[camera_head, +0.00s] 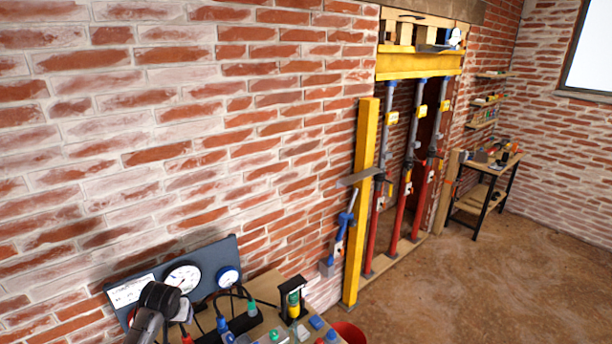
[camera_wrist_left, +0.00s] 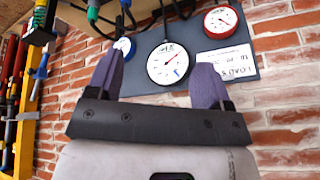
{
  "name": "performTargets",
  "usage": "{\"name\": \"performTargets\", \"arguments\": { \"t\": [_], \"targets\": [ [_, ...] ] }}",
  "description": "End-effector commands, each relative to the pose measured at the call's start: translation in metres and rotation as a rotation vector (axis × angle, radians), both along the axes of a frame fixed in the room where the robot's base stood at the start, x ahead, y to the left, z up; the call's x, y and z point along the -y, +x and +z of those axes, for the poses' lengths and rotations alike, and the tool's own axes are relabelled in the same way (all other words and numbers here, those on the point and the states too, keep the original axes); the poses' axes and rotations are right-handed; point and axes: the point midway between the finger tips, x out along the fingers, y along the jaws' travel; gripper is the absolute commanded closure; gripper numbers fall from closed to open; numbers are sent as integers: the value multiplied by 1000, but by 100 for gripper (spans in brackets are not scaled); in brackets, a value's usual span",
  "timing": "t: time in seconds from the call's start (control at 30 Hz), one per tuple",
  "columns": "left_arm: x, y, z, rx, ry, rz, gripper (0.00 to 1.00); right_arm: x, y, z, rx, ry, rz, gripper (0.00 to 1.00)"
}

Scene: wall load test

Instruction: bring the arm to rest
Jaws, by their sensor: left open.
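My left arm comes in at the lower left of the head view, with its dark wrist (camera_head: 158,298) in front of the gauge panel (camera_head: 228,258). In the left wrist view my left gripper (camera_wrist_left: 160,62) has its two purple-grey fingers spread apart, with nothing between them. The panel (camera_wrist_left: 262,68) shows beyond the fingers there, with a white-faced dial (camera_wrist_left: 168,63), a red-rimmed dial (camera_wrist_left: 221,20) and a paper label (camera_wrist_left: 228,62). In the head view my wrist hides part of the panel. My right gripper is in neither view.
A bench (camera_head: 262,285) with cables and small tools lies under the panel. A yellow post (camera_head: 362,200) and red props (camera_head: 404,205) stand at a wall opening under a yellow beam (camera_head: 420,66). A small table (camera_head: 490,165) stands at the right; the brown floor (camera_head: 470,285) is clear.

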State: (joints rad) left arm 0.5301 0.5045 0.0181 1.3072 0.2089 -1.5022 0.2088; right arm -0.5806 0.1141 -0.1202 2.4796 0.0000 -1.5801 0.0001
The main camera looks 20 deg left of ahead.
Motion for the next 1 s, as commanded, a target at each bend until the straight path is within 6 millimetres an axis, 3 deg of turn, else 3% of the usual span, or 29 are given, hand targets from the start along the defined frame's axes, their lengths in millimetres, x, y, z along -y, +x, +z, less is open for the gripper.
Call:
{"name": "performTargets", "arguments": {
  "t": [0.03, 0.1, 0.23, 0.37, 0.47, 0.6, 0.7, 0.83, 1.0],
  "targets": [
    [22, 4, 21, 37, 50, -89, 26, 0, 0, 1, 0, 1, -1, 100],
    [51, 1, 44, 81, 117, -195, 26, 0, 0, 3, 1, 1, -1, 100],
    [109, -20, 72, 154, 207, -358, 26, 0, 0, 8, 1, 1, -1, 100],
    [168, -63, 86, 229, 241, -468, 26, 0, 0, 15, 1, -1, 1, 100],
    [213, -112, 89, 280, 220, -526, 26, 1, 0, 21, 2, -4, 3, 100],
    [261, -188, 82, 297, 139, -583, 26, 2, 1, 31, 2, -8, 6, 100],
    [282, -235, 64, 246, 61, -598, 26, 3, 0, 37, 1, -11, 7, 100],
    [296, -286, 28, 117, -27, -592, 26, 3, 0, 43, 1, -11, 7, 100],
    [304, -339, -1, -11, -94, -576, 26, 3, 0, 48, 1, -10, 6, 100]
  ]
}}
